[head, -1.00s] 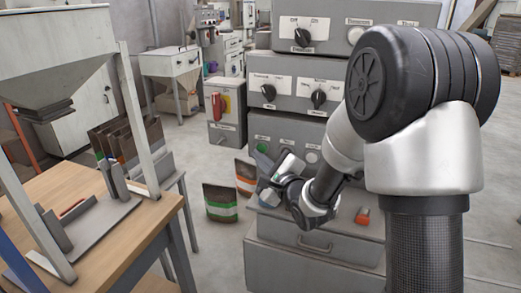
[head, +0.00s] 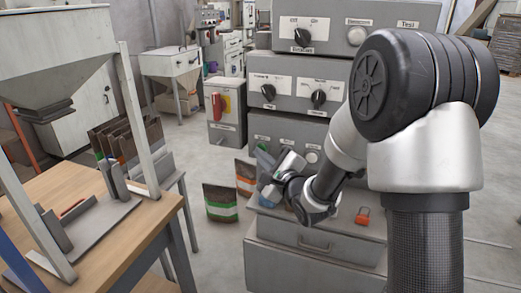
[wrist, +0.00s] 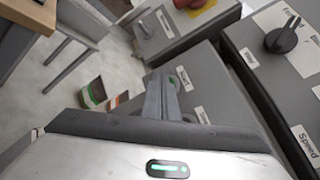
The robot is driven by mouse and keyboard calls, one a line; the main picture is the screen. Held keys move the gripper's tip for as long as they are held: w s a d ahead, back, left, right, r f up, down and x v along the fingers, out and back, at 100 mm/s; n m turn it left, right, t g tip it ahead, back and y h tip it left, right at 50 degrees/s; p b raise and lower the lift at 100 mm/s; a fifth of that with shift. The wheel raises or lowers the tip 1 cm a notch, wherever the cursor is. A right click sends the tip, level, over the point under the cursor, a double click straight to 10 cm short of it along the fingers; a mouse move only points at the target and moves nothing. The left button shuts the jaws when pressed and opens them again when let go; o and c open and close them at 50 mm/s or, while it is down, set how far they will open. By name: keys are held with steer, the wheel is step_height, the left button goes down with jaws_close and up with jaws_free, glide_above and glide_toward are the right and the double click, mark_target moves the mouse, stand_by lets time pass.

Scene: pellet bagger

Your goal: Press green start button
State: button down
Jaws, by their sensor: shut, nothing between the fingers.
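The green start button (wrist: 173,80) shows as a small patch of green beside the "Start" label (wrist: 184,79) on the lower grey control panel, in the wrist view. The shut fingers of my gripper (wrist: 162,97) are in front of it and cover most of it. I cannot tell whether they touch it. Nothing is held.
More panels with black knobs (head: 319,98) rise above. A grey box with a red and yellow switch (head: 216,106) stands to the left. Bags (head: 220,204) stand on the floor, and a red padlock-like item (head: 362,216) lies on the ledge below.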

steer(key=shift+w+d, duration=0.1)
steer(key=shift+w, duration=0.05)
stand_by(0.3)
steer(key=shift+s+a, duration=0.3)
steer(key=shift+s, duration=0.45)
steer(key=s+a, duration=0.2)
steer(key=s, duration=0.3)
steer(key=shift+s+b, duration=0.35)
steer(key=shift+b, duration=0.1)
